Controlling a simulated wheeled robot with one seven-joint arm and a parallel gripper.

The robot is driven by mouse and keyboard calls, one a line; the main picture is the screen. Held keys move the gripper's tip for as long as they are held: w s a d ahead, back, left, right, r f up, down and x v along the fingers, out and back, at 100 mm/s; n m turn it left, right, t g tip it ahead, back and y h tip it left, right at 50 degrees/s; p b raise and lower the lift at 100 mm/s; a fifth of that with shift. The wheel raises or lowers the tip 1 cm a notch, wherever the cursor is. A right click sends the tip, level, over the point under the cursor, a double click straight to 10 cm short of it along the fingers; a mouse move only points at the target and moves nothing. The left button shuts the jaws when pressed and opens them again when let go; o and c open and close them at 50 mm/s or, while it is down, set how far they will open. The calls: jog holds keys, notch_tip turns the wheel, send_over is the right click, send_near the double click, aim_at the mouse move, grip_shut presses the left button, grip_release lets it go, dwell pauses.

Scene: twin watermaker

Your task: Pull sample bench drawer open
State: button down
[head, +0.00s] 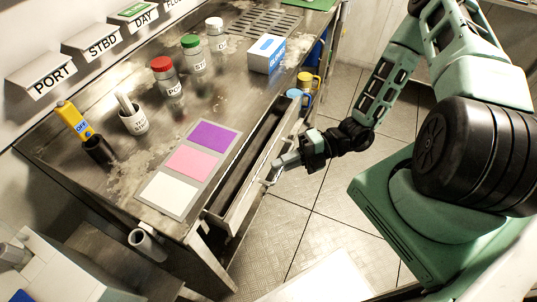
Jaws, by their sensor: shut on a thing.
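The sample bench (118,181) is a stained metal table running from the lower left to the upper right. Its drawer (235,207) is partly open on the bench's right side, and a dark interior shows between its front and the bench edge. The part of the interior in view looks empty. My gripper (272,175) is at the drawer's front, shut on the drawer handle (268,182). The gripper itself hides much of the handle. My arm reaches in from the right.
On the bench are a colour card (190,168), capped bottles (167,78), a white cup (132,118), a yellow meter (73,120) in a dark holder and a blue-white box (266,54). Yellow and blue mugs (305,82) are beyond the drawer. Tiled floor (330,200) is clear right of the drawer.

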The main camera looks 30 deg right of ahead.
jog(key=s+d+p, duration=0.1)
jog(key=s+d, duration=1.1)
jog(key=s, duration=0.4)
jog(key=shift+s, duration=0.25)
jog(key=c, duration=1.8)
grip_release()
jog(key=shift+o, duration=0.2)
jog(key=s+d+r+b, duration=0.1)
jog(key=d, duration=0.7)
jog(key=s+d+r+b, duration=0.1)
jog(key=d+b, duration=0.1)
jog(key=d, duration=0.7)
jog(key=shift+s+r, duration=0.25)
jog(key=shift+r, duration=0.05)
jog(key=shift+w, duration=0.1)
